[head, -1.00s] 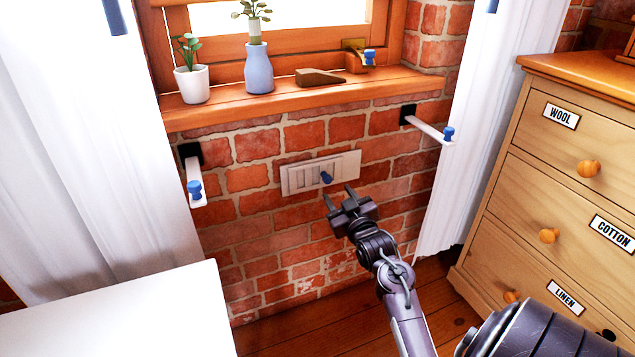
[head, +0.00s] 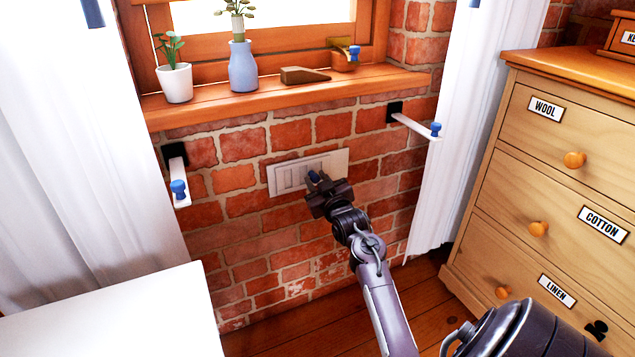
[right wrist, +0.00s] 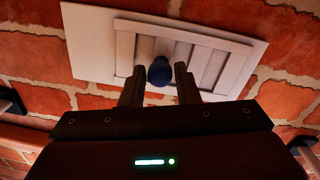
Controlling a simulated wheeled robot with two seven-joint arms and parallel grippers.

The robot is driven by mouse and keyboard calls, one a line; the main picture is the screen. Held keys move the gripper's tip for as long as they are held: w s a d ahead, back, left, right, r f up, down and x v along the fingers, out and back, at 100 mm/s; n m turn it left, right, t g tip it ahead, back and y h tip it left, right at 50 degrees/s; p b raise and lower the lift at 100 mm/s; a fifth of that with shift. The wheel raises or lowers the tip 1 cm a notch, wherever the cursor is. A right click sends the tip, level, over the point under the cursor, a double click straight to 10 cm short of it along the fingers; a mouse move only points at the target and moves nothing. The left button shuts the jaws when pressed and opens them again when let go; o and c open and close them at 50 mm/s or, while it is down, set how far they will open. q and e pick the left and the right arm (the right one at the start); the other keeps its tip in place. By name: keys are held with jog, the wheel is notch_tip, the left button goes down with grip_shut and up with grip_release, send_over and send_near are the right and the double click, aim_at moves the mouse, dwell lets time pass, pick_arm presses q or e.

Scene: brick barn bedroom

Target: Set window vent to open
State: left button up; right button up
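The window vent (head: 337,164) is a white plate with slats on the brick wall below the window sill; it fills the top of the right wrist view (right wrist: 90,45). I cannot tell whether the slats are open or closed. My left gripper is not in view.
The wooden sill (head: 210,108) above holds a white plant pot (head: 175,83), a blue vase (head: 243,68) and a wooden wedge (head: 304,76). White brackets with blue knobs flank the vent, left (head: 180,170) and right (head: 412,124). Drawers (head: 560,130) stand at right, a white surface (head: 120,315) at lower left.

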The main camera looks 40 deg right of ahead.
grip_shut()
jog(key=shift+s+d+r+p, duration=0.1)
jog(key=shift+s+d+p, duration=0.05)
jog(key=shift+d+p, duration=0.3)
jog(key=shift+s+d+r+p, duration=0.15)
jog(key=shift+d+p, duration=0.1)
jog(key=shift+d, duration=0.25)
jog(key=shift+s+d+f, duration=0.1)
jog(key=shift+d+f, duration=0.15)
jog(key=shift+d, duration=0.05)
jog(key=shift+o, duration=2)
grip_release()
jog(key=shift+d, duration=0.1)
jog(key=shift+s, duration=0.1)
